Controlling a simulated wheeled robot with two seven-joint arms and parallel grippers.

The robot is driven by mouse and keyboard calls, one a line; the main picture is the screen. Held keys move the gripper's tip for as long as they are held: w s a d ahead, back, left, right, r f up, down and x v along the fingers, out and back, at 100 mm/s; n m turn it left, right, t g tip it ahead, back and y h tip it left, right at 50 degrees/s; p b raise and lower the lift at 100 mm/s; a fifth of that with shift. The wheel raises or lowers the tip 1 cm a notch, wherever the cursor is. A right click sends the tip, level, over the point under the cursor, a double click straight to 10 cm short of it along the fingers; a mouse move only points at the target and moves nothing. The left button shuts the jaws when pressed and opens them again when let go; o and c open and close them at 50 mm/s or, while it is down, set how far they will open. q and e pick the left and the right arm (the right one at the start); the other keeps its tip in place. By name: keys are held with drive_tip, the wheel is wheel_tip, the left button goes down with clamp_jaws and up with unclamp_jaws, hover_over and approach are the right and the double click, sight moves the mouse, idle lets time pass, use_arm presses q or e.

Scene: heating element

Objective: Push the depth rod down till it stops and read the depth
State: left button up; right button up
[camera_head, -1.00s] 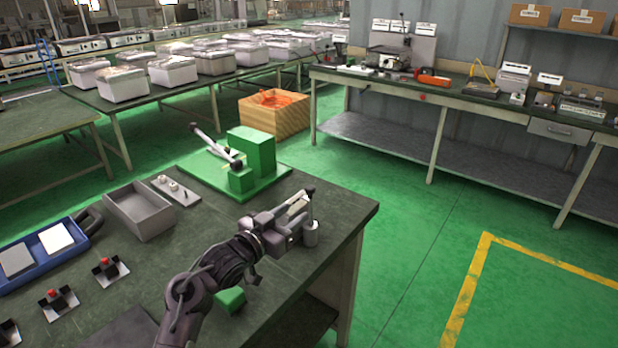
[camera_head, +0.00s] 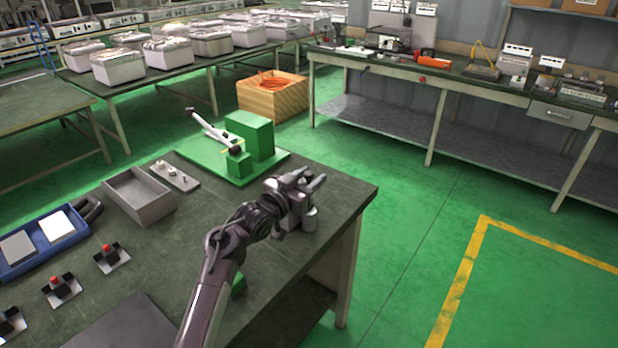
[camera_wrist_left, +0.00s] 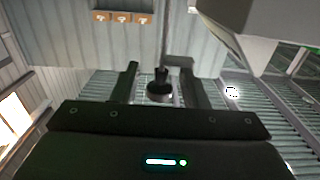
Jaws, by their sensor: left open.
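The depth gauge shows in the head view as a small grey upright cylinder (camera_head: 310,219) near the right edge of the bench. My left gripper (camera_head: 306,182) is just above it and hides its top, so the rod's height and any depth reading cannot be seen. In the left wrist view the two dark fingers of my left gripper (camera_wrist_left: 160,82) stand apart. A dark round knob (camera_wrist_left: 160,88) on a thin rod shows between them, and I cannot tell whether they touch it. My right gripper is not in view.
The bench (camera_head: 330,195) also holds a green press (camera_head: 240,150) with a lever, an empty grey tray (camera_head: 140,195), a blue tray (camera_head: 45,240) and several small red-topped parts. A green block (camera_head: 238,284) is partly hidden behind my left arm. The floor right of the bench is clear.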

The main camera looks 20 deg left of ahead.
use_arm(q)
clamp_jaws()
drive_tip(key=shift+f+b, duration=0.95)
drive_tip(key=shift+f, duration=0.95)
drive_tip(key=shift+r, duration=0.1)
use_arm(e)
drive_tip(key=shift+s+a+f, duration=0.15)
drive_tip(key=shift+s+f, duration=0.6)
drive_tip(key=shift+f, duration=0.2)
use_arm(q)
unclamp_jaws()
drive_tip(key=shift+s, duration=0.1)
drive_tip(key=v, duration=0.7)
drive_tip(key=shift+s+a+b, duration=0.15)
drive_tip(key=shift+s+b, duration=0.15)
drive_tip(key=shift+b, duration=0.1)
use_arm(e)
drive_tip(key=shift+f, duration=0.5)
